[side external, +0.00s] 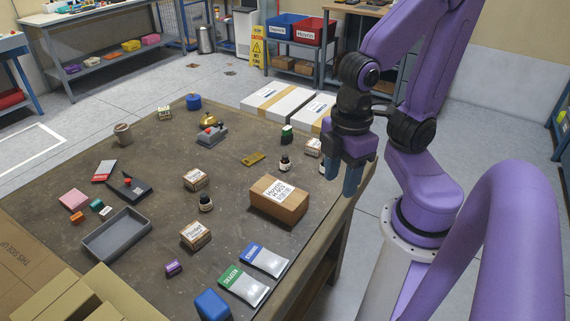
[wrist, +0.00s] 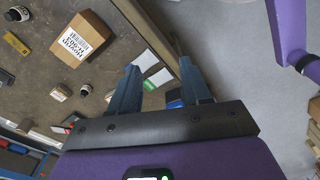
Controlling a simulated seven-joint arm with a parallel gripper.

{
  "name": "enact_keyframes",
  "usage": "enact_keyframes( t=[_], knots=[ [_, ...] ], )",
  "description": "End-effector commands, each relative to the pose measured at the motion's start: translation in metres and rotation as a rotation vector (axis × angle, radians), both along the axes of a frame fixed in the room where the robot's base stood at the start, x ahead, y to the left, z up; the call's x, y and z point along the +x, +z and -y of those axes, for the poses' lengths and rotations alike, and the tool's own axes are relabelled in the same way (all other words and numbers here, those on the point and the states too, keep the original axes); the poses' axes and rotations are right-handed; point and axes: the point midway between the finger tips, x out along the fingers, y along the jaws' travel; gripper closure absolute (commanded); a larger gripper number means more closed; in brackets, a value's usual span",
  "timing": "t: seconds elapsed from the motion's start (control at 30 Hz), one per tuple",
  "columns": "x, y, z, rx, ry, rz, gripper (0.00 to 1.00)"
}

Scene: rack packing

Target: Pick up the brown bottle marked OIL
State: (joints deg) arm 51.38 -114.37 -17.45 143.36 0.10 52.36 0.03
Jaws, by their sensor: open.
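Several small dark bottles with pale labels stand on the table in the side view: one in the middle (side external: 206,202), one farther back (side external: 284,163), and one partly seen near the right edge, close to my gripper (side external: 348,178). Their lettering is too small to read, so I cannot tell which is marked OIL. In the wrist view one dark bottle (wrist: 85,90) shows left of the fingers and another (wrist: 14,15) at the top left. My gripper points down near the table's right edge; its fingers (wrist: 160,78) are apart with nothing between them.
A large labelled carton (side external: 278,201) stands between the middle bottle and my gripper. Small cartons (side external: 195,180), a grey tray (side external: 117,233) and two flat packets (side external: 264,260) are around it. White boxes (side external: 278,102) lie at the back. Bare table is left of centre.

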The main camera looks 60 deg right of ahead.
Motion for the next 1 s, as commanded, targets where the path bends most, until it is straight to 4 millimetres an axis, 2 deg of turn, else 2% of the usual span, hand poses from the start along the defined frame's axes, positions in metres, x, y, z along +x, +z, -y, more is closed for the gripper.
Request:
enact_keyframes(
  t=[0.33,0.47,0.57,0.77,1.0],
  knots=[
    [0.0,0.0,0.0,-0.001,0.0,0.0,0.51],
    [0.01,-0.001,-0.002,-0.03,0.002,0.002,0.51],
    [0.03,-0.004,-0.006,-0.096,0.008,0.005,0.51],
    [0.093,-0.016,-0.011,-0.29,0.031,0.0,0.51],
    [0.169,-0.039,-0.004,-0.525,0.064,-0.048,0.51]
  ],
)
